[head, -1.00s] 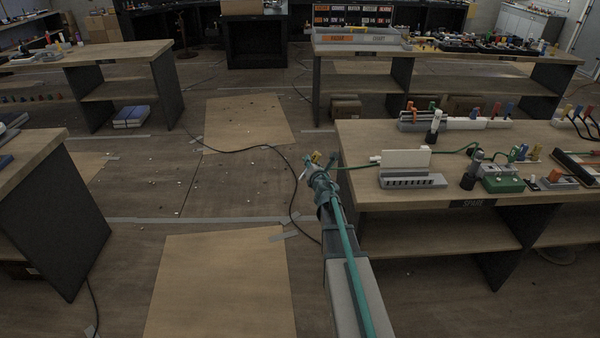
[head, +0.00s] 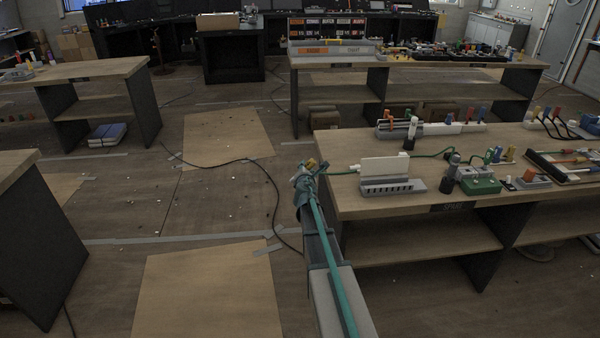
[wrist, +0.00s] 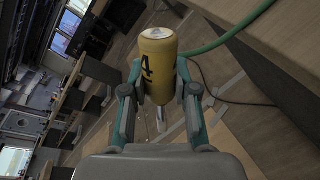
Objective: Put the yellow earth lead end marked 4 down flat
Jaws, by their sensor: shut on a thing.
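The yellow earth lead end (wrist: 158,68) marked 4 is between the fingers of my gripper (wrist: 160,90) in the wrist view, with a pale tip at its top and a metal pin below. My gripper is shut on it. In the head view my gripper (head: 306,172) is beside the left edge of the near right bench (head: 400,203), and the yellow end (head: 311,163) shows small there. A green cable (wrist: 235,30) runs close by the yellow end in the wrist view and a green lead shows on the bench in the head view.
A white and grey slotted block (head: 392,187), a dark-grey upright post (head: 448,176) and a green box (head: 481,187) stand on the near right bench. Its front left corner is bare. Another bench (head: 20,160) stands left, with open floor between and a black cable (head: 275,195) on it.

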